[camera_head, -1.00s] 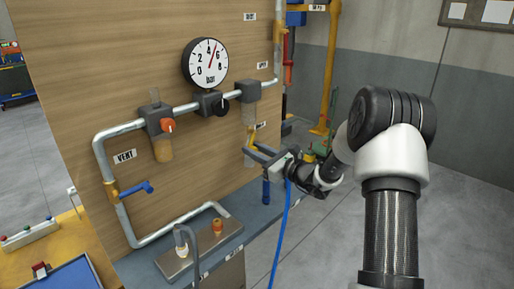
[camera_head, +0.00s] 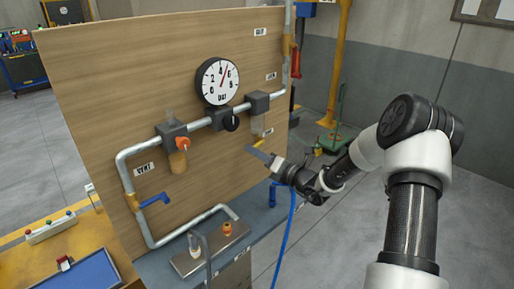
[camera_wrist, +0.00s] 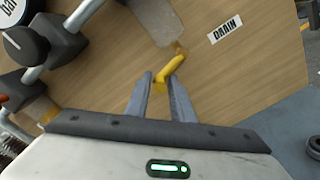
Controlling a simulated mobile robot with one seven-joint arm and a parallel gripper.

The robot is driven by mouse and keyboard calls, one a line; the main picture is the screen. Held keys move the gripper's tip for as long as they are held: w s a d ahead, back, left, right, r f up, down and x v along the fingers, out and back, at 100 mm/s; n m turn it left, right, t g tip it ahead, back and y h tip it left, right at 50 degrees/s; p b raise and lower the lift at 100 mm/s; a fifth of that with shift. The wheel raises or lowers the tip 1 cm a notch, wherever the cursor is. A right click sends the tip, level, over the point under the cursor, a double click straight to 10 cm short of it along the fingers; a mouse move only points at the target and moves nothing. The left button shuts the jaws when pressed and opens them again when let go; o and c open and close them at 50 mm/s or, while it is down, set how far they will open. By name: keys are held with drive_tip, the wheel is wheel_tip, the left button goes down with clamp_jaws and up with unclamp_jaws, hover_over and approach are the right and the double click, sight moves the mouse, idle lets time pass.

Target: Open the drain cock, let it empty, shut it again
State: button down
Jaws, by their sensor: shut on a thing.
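The drain cock's yellow lever (camera_wrist: 167,72) hangs below a clear bowl (camera_wrist: 157,20), beside the DRAIN label (camera_wrist: 225,28). My gripper (camera_wrist: 162,82) is shut on the lever, with a finger on either side of its lower end. In the head view, my gripper (camera_head: 262,153) is at the yellow lever (camera_head: 254,147), below the right-hand bowl (camera_head: 258,124) on the wooden panel. The fingers hide part of the lever there. I cannot tell whether any liquid is flowing out.
A round gauge (camera_head: 217,81) and black knob (camera_head: 231,123) sit left of the cock. An orange knob (camera_head: 183,143) and blue-handled valve (camera_head: 155,200) are farther left. A blue hose (camera_head: 288,230) hangs below my wrist. Open floor lies right of the bench.

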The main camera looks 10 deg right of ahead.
drive_tip(key=shift+w+r+m+p, duration=0.1)
drive_tip(key=shift+r+m+p, duration=0.9)
drive_tip(key=shift+p, duration=0.05)
drive_tip(key=c, duration=1.7)
unclamp_jaws()
drive_tip(key=shift+c, duration=0.2)
drive_tip(key=shift+f, duration=0.1)
drive_tip(key=shift+f, duration=0.1)
drive_tip(key=shift+s+d, duration=0.2)
drive_tip(key=shift+s, duration=0.05)
drive_tip(key=b+v, duration=0.1)
drive_tip(key=v, duration=1.6)
drive_tip(key=shift+a, duration=0.15)
